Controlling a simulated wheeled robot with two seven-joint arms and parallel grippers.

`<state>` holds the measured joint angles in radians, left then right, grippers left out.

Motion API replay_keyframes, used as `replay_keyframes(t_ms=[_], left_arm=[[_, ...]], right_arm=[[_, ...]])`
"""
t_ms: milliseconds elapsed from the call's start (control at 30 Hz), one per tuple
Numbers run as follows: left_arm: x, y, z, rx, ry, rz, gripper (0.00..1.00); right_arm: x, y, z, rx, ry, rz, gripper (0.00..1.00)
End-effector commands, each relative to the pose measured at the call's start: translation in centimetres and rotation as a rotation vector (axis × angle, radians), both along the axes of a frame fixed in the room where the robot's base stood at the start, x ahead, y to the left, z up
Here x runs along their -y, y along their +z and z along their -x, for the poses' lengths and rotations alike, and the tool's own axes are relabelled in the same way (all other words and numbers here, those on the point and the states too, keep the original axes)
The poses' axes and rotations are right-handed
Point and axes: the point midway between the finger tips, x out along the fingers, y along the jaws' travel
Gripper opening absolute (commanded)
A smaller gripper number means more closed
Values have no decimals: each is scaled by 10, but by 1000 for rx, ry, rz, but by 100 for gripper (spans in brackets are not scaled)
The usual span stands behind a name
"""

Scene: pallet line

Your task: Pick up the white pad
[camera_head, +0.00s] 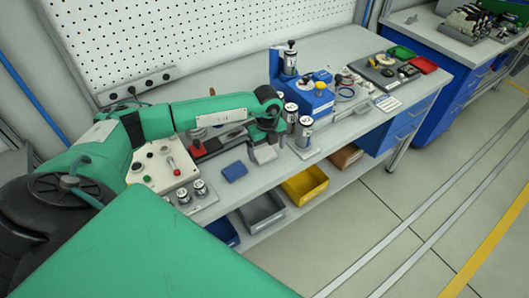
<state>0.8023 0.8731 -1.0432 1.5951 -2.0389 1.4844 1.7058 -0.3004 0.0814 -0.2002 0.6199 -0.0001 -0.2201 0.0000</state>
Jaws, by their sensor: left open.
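My left arm reaches in from the left over the workbench. Its dark gripper (265,136) points down at the bench and is open. A small pale grey-white block, which looks like the white pad (264,154), lies right below the gripper. The gripper partly hides its far side. I cannot tell whether the fingers touch it. A blue pad (234,171) lies on the bench to its left, nearer the front edge. My right gripper is not in view.
A control box (163,167) with buttons stands left. Metal cylinders (304,131) and a blue machine (309,97) stand close on the right. Dark tray with red and green bins (424,65) lies farther right. Yellow bin (305,185) sits below the bench's front edge.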

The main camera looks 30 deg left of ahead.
Motion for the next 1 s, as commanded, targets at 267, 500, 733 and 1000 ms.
replay_keyframes(t_ms=[267,500,733,1000], left_arm=[[1,-29,0,0,-1,1,94],[0,-31,0,0,-1,1,92],[0,-31,0,0,-1,1,46],[0,-30,0,0,-1,1,46]], right_arm=[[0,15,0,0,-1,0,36],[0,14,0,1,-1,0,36],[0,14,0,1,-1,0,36],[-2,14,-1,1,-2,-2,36]])
